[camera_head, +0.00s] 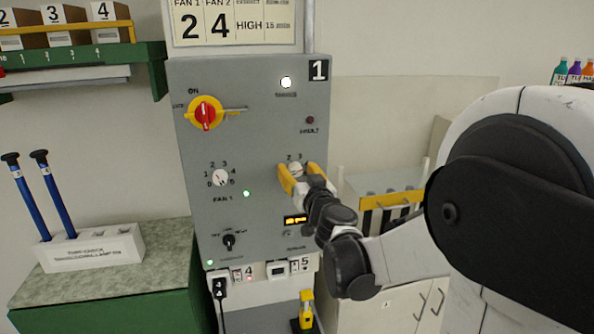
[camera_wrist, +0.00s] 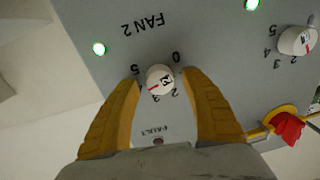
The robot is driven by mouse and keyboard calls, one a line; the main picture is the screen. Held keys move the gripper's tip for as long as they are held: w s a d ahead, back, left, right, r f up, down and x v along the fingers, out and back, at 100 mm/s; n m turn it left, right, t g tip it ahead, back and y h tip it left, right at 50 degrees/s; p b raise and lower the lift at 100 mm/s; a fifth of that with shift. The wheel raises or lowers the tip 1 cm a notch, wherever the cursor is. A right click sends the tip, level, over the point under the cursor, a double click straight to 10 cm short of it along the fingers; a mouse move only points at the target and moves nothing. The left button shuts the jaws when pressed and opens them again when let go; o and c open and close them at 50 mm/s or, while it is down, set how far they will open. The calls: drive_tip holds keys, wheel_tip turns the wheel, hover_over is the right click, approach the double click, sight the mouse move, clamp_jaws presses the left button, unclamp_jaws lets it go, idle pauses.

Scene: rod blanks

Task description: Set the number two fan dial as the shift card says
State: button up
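The shift card (camera_head: 233,24) above the panel reads FAN 1: 2 and FAN 2: 4. The fan 2 dial (camera_head: 295,168) is a small white knob on the grey panel (camera_head: 262,105). In the wrist view the dial (camera_wrist: 160,80) appears upside down, with its red mark pointing lower left, about at the 4, which a finger partly hides. My gripper (camera_head: 298,173) has its yellow fingers on either side of the dial. In the wrist view my gripper (camera_wrist: 161,78) is open, with a gap on both sides of the knob.
The fan 1 dial (camera_head: 220,177) is left of the fan 2 dial. A red and yellow rotary switch (camera_head: 206,113) sits at upper left, and a black selector knob (camera_head: 229,242) below. A fault lamp (camera_head: 310,120) is dark. Green lamps (camera_head: 246,194) are lit.

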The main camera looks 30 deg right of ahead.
drive_tip(key=shift+s, duration=0.1)
drive_tip(key=v, duration=1.1)
drive_tip(key=shift+s, duration=0.4)
drive_tip(key=shift+a, duration=0.2)
drive_tip(key=s+a+f+n+g+y, duration=0.2)
drive_tip(key=a+f+n+y, duration=0.15)
drive_tip(key=a, duration=0.55)
drive_tip(key=s+a+f+n+g+y, duration=0.2)
drive_tip(key=a+g+y, duration=0.15)
drive_tip(key=a, duration=0.55)
drive_tip(key=s+d+f+m+g+h, duration=0.1)
drive_tip(key=s+f+g, duration=0.1)
drive_tip(key=s+f, duration=0.2)
drive_tip(key=s+d+f+m+g+h+b, duration=0.1)
drive_tip(key=s+f+g+h, duration=0.1)
drive_tip(key=s, duration=0.5)
wheel_tip(320, 180, down, 2)
drive_tip(key=shift+s+d+f+g, duration=0.2)
drive_tip(key=shift+s+g, duration=0.2)
drive_tip(key=shift+g, duration=0.25)
